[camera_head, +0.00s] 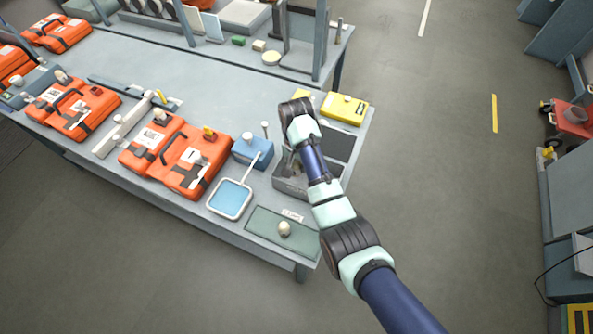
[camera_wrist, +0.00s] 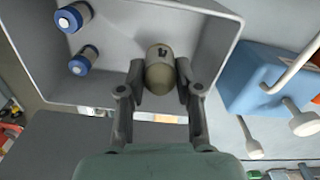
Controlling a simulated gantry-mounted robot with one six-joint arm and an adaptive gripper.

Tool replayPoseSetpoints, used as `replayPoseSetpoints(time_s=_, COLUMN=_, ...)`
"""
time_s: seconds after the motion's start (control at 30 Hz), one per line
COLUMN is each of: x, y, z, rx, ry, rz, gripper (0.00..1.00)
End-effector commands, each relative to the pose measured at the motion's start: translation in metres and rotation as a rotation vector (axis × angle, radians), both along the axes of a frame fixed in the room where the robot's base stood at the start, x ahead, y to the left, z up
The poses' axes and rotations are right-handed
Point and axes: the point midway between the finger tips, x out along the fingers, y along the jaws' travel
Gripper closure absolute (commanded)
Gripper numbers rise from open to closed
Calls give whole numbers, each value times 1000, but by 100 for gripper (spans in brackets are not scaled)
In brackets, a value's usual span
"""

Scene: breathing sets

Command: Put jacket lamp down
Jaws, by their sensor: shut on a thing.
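The jacket lamp (camera_wrist: 159,75) is a small beige-grey rounded capsule with a dark mark, seen in the wrist view. My gripper (camera_wrist: 160,80) is shut on it, one finger on each side. Lamp and fingers show against the inside of a grey open tray (camera_wrist: 222,60); I cannot tell whether the lamp touches its floor. In the head view the tray (camera_head: 290,187) stands near the right end of the workbench. There my arm covers part of it, and the lamp cannot be made out.
Two blue-and-white cylinders (camera_wrist: 78,18) are in the tray, left of the lamp. A blue box (camera_head: 253,151) stands left of the tray. A green mat (camera_head: 262,226) with a beige knob (camera_head: 284,228) lies in front. A yellow case (camera_head: 344,108) is behind; orange cases (camera_head: 190,160) stand left.

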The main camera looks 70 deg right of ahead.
Motion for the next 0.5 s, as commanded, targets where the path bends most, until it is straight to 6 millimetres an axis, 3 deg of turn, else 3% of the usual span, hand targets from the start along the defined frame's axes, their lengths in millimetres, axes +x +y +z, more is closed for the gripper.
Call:
replayPoseSetpoints(time_s=0.17, x=-1, y=1, z=-34, rx=3, ry=2, rz=0, gripper=100)
replayPoseSetpoints(time_s=0.5, x=-1, y=1, z=-38, rx=2, ry=1, rz=0, gripper=100)
